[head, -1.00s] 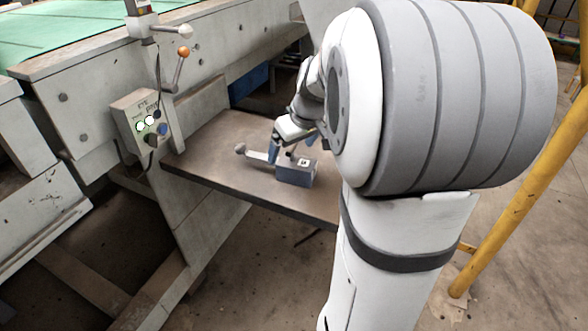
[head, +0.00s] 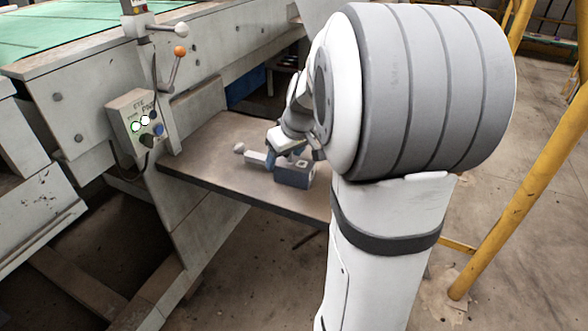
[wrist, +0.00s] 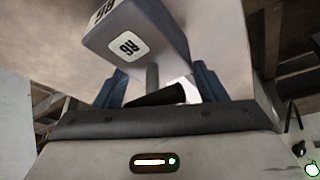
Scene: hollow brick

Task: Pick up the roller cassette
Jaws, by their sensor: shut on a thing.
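The roller cassette is a grey-blue block (head: 295,173) with a white label on top, near the front edge of the shelf. A pale bar with a round knob (head: 239,148) shows to its left; I cannot tell if they are joined. In the wrist view the labelled block (wrist: 135,35) fills the upper middle, with a grey post and a dark bar below it. My gripper (head: 289,157) is over the block. Its blue fingers in the wrist view (wrist: 160,84) stand either side of the post and dark bar, shut on the cassette there. The exact contact is partly hidden.
The brown shelf (head: 215,160) juts from a large grey machine. A switch box (head: 138,121) with lit buttons and a lever with an orange knob (head: 180,52) are at the left. A yellow post (head: 520,185) stands at the right. The shelf's left part is clear.

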